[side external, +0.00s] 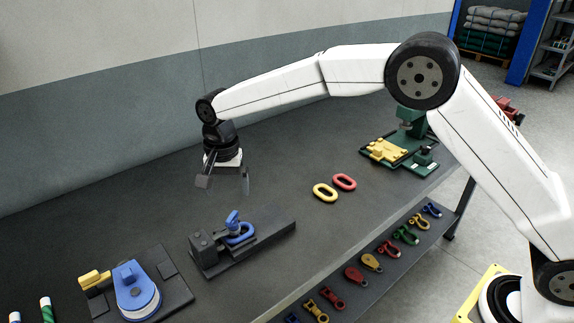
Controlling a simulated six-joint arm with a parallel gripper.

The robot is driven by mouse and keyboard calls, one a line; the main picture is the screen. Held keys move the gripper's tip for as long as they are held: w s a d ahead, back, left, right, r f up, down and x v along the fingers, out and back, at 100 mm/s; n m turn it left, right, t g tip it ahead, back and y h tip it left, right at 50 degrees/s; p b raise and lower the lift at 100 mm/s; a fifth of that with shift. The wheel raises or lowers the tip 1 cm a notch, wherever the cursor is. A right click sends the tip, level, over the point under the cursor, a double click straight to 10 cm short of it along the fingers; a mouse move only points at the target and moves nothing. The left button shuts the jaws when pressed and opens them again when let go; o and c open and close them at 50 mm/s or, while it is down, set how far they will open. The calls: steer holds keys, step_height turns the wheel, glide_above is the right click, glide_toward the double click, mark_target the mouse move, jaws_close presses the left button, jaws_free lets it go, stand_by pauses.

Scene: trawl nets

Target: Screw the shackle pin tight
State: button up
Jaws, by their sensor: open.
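A blue shackle (240,233) lies in a dark grey holding fixture (272,231) on the bench. A blue upright piece (232,218), which looks like the head of its pin, stands at the shackle's left end. Whether the pin's thread is seated cannot be seen at this size. My gripper (224,188) hangs above and behind the fixture, pointing down. Its two fingers are spread apart with nothing between them, clear of the shackle and pin.
A blue swivel block (133,287) with a yellow handle stands front left. A yellow link (325,193) and a red link (344,182) lie right of the fixture. A green fixture (412,127) stands farther back. Several coloured shackles lie on the lower shelf. The bench's back left is clear.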

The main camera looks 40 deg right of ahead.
mark_target(231, 216)
steer(key=n, duration=1.1)
steer(key=shift+w+f, duration=0.1)
steer(key=n, duration=0.3)
steer(key=shift+f, duration=0.15)
steer(key=shift+f, duration=3.8)
